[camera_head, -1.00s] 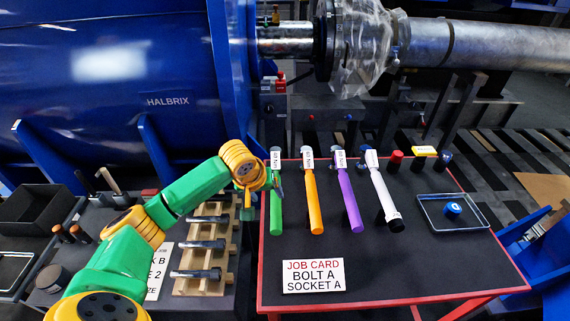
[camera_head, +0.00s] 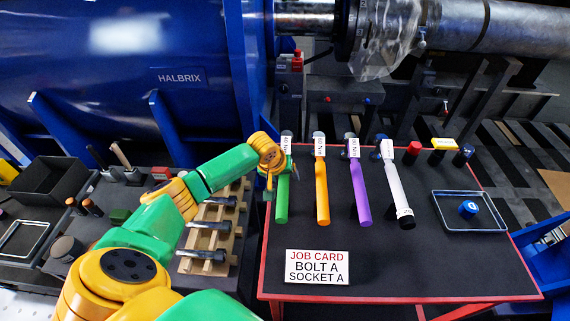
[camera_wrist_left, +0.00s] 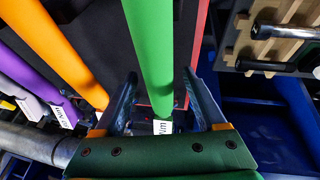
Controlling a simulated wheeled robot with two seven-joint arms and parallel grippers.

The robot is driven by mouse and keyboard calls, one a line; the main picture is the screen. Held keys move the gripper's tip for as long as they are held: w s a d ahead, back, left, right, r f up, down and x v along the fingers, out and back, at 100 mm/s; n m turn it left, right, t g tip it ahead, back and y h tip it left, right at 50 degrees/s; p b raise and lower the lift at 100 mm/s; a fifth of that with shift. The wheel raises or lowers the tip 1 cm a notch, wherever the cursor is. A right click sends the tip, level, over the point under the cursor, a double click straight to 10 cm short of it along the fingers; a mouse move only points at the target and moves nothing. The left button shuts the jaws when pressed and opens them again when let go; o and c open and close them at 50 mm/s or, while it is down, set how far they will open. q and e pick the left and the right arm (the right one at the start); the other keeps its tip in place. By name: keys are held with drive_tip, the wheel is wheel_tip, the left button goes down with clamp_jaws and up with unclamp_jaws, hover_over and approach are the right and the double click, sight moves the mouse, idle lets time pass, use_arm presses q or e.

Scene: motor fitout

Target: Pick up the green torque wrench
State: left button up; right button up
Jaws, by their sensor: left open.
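The green torque wrench (camera_head: 283,198) is the leftmost of the row of wrenches on the dark, red-edged table. Its label end is at the back and its plain handle points to the front. My left gripper (camera_head: 280,178) is at its upper part and hides some of it. In the left wrist view the green wrench (camera_wrist_left: 150,50) runs down between the two open fingers of the left gripper (camera_wrist_left: 160,100), with its white label near the palm. The fingers stand apart on either side of it. My right gripper is not in view.
A job card (camera_head: 317,267) reads bolt A, socket A. A tray (camera_head: 450,226) holds a blue round piece (camera_head: 468,208). A wooden rack (camera_head: 205,267) with bolts lies left.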

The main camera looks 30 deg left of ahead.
use_arm(q)
drive_tip(key=shift+s, duration=0.1)
drive_tip(key=shift+f, duration=0.3)
clamp_jaws()
drive_tip(key=shift+r, duration=0.1)
idle(1.3)
